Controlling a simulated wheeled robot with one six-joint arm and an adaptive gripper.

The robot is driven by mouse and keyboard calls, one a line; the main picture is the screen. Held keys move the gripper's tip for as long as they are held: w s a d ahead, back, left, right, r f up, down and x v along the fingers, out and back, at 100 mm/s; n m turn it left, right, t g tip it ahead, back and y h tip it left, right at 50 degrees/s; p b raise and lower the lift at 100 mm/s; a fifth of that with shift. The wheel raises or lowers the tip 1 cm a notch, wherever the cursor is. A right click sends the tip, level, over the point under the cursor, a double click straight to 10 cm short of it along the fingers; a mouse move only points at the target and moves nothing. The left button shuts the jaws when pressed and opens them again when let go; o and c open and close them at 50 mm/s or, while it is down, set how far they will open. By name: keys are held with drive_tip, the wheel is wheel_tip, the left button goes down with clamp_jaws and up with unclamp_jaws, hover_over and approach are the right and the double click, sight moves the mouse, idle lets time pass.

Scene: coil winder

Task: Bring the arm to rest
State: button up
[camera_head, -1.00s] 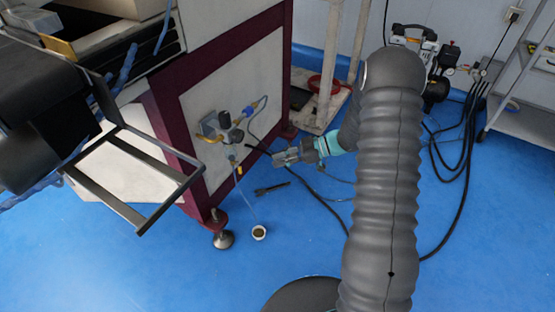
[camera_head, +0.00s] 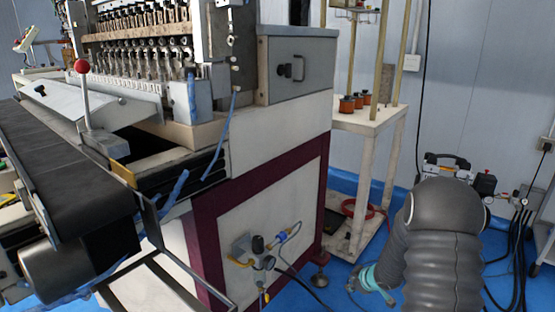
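My arm (camera_head: 445,255), with a ribbed dark grey sleeve, is at the lower right of the head view. It bends at the elbow and reaches down toward the floor. My gripper (camera_head: 354,282) shows small and partly hidden beyond a teal wrist band (camera_head: 372,278), near the bottom edge. It is to the right of the valve assembly (camera_head: 260,250) on the machine's side panel and apart from it. I see nothing in its fingers, but they are too small to tell open from shut.
The coil winder (camera_head: 270,190) and its dark belt (camera_head: 60,165) fill the left. A white stand (camera_head: 375,125) with orange spools is behind my arm. A compressor (camera_head: 448,168) and black cables are at the right.

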drive_tip(key=s+d+r+m+g+h, duration=0.2)
drive_tip(key=s+r+m+h, duration=0.15)
drive_tip(key=s+r, duration=0.35)
drive_tip(key=s+d+r+m+g+h, duration=0.2)
drive_tip(key=s+d+r+m, duration=0.15)
drive_tip(key=s+r, duration=0.4)
drive_tip(key=s+a+r+m+t+y, duration=0.1)
drive_tip(key=s+a+r, duration=0.6)
drive_tip(key=s, duration=0.4)
drive_tip(key=s+a+r+m+t+y, duration=0.1)
drive_tip(key=s+a+r+y, duration=0.1)
drive_tip(key=s+a+r, duration=0.5)
drive_tip(key=s+r, duration=0.3)
drive_tip(key=s, duration=0.1)
drive_tip(key=shift+a+m+t, duration=0.3)
drive_tip(key=shift+m, duration=0.1)
